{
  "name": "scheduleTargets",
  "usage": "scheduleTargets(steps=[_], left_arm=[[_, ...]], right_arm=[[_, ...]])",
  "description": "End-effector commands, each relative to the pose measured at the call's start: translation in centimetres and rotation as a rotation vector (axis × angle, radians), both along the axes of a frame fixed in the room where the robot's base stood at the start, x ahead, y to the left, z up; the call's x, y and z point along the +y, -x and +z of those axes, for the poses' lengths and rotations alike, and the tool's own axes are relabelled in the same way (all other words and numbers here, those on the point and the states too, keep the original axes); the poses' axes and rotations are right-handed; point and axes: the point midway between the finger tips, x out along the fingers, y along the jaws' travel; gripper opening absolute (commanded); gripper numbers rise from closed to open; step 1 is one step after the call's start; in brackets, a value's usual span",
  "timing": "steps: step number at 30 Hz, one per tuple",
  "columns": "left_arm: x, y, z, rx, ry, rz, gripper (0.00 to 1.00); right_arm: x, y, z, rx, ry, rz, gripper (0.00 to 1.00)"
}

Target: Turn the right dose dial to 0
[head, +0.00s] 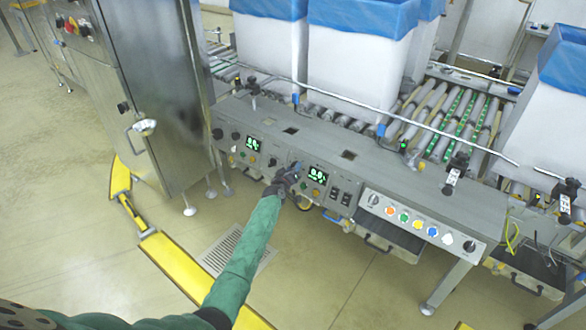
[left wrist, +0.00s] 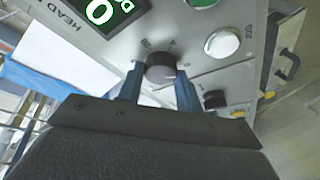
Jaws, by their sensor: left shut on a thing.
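The grey control panel in the head view has two green displays. The right display (head: 318,176) appears to read zeros, but is too small to be sure. My left gripper (head: 290,173) reaches the panel just left of this display and hides the dial there. In the left wrist view, my left gripper's blue fingers (left wrist: 160,88) are shut on a round dark dose dial (left wrist: 160,68), one finger on each side. Small printed marks surround the dial; its setting is not readable. A display (left wrist: 100,12) showing a green-edged 0 is partly cut off above it. My right gripper is not in view.
The left display (head: 252,143) and its knobs sit further left on the panel. A row of coloured buttons (head: 418,222) is to the right. White boxes with blue liners (head: 357,55) stand on rollers behind. A white button (left wrist: 222,43) lies right of the dial.

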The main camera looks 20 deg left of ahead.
Motion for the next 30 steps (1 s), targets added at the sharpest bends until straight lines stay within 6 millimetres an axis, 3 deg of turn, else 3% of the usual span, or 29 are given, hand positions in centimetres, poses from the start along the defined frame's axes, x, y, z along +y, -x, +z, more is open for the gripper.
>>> scheduleTargets(steps=[10, 11, 14, 24, 30], left_arm=[[0.1, 0.0, 0.0, 0.001, 0.001, 0.002, 0.12], [0.1, 0.0, 0.0, 0.001, 0.001, 0.002, 0.39], [0.1, 0.0, 0.0, 0.0, 0.001, 0.002, 0.57], [0.0, 0.2, 0.0, -0.001, 0.001, 0.001, 0.57], [0.1, 2.1, 0.2, 0.001, 0.001, 0.001, 0.57]], right_arm=[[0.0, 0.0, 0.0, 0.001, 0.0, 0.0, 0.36], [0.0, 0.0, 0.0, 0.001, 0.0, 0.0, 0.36], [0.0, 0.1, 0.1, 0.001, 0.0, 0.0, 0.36], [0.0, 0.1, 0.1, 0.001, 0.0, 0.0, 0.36], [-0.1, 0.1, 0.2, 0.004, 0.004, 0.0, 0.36]])
